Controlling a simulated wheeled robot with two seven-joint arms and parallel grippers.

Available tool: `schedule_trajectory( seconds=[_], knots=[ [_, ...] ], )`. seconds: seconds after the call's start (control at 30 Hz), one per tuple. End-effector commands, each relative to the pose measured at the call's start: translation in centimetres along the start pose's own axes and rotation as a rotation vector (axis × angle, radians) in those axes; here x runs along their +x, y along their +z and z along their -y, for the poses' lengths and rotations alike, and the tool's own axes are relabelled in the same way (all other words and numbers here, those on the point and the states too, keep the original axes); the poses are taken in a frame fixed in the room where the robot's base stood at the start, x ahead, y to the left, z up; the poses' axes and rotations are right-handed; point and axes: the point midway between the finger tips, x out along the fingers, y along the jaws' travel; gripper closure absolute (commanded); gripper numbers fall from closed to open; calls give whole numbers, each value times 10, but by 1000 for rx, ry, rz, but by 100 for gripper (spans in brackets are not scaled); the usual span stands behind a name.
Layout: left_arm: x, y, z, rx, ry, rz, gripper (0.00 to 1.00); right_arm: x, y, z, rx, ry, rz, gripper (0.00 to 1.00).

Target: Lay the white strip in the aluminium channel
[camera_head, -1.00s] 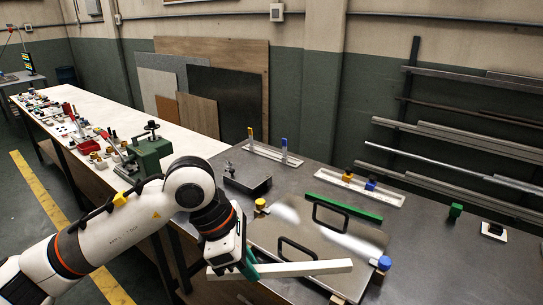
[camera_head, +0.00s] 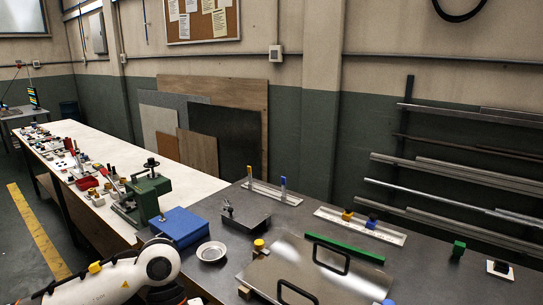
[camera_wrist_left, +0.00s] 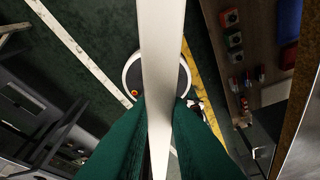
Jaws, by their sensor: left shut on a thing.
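In the left wrist view my left gripper (camera_wrist_left: 160,108) has green fingers shut on the white strip (camera_wrist_left: 163,45), a long pale bar that runs the height of that picture. The dark floor shows beneath the strip. In the head view only part of my left arm shows at the bottom left; its gripper and the strip are out of that picture. Several long metal rails (camera_head: 455,170) hang on the wall rack at the right; I cannot tell whether one is the aluminium channel. My right gripper is not in view.
The dark metal bench (camera_head: 425,263) holds a plate with black handles (camera_head: 300,250), a green bar (camera_head: 344,248), a blue box (camera_head: 178,226), a round dish (camera_head: 211,251) and trays with coloured pieces (camera_head: 360,226).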

Motion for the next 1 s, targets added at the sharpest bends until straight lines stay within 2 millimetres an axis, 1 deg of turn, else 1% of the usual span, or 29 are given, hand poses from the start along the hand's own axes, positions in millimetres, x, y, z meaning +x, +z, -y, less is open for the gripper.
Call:
schedule_trajectory(
  seconds=[0.03,0.1,0.2,0.3,0.4,0.77,0.87,1.0],
  knots=[
    [5,1,-10,76,34,0,100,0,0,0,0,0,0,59],
    [11,1,-21,178,77,1,100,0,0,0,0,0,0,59],
    [16,2,-34,289,122,3,100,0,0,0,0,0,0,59],
    [20,2,-41,361,149,3,100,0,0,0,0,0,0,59],
    [21,2,-45,392,163,5,100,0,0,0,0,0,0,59],
    [21,1,-43,402,164,4,100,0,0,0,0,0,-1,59],
    [17,-2,-36,434,174,5,100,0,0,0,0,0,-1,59],
    [3,-10,-14,532,215,8,100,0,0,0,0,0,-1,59]
  ],
)
